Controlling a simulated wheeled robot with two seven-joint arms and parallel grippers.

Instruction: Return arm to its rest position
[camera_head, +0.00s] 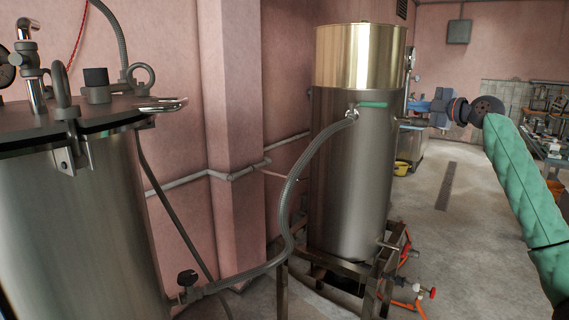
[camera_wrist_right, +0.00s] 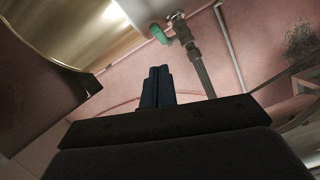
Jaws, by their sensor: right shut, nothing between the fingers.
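My right arm, in a green sleeve, comes in from the right edge of the head view. Its gripper (camera_head: 409,124) points left, just right of the tall steel tank (camera_head: 352,170) with the brass-coloured top. In the right wrist view the gripper's fingers (camera_wrist_right: 157,84) are together, with nothing between them. A green-handled valve (camera_head: 373,104) sits on the tank's upper front; its green handle also shows in the right wrist view (camera_wrist_right: 159,34). I cannot tell from the head view how far the fingertips are from the tank. My left gripper is not in view.
A large steel vessel (camera_head: 75,210) with a clamped lid fills the left. A grey hose (camera_head: 296,185) runs from the valve down to the low left. A metal stand with a red-handled valve (camera_head: 432,292) is below the tank. Open floor (camera_head: 470,240) lies at right.

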